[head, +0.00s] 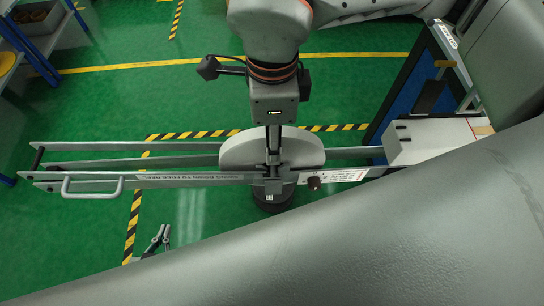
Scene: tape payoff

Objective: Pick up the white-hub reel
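A pale, off-white reel (240,151) sits in the metal rail frame in the middle of the head view, with its upper rounded part showing. My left gripper (272,160) points down in front of the reel's middle. Its dark fingers look close together and cover the hub, so the hub's colour and any grip on it cannot be made out. My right gripper (160,240) shows only as two fingertips at the lower left, spread apart with nothing between them. The rest of it is hidden behind a large grey arm link.
The long rail frame (205,178) runs across the view, with a handle (92,188) at its left end and a dark knob (314,183) right of the reel. A white box (428,141) stands at the right. Shelving is at upper left; green floor is clear between.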

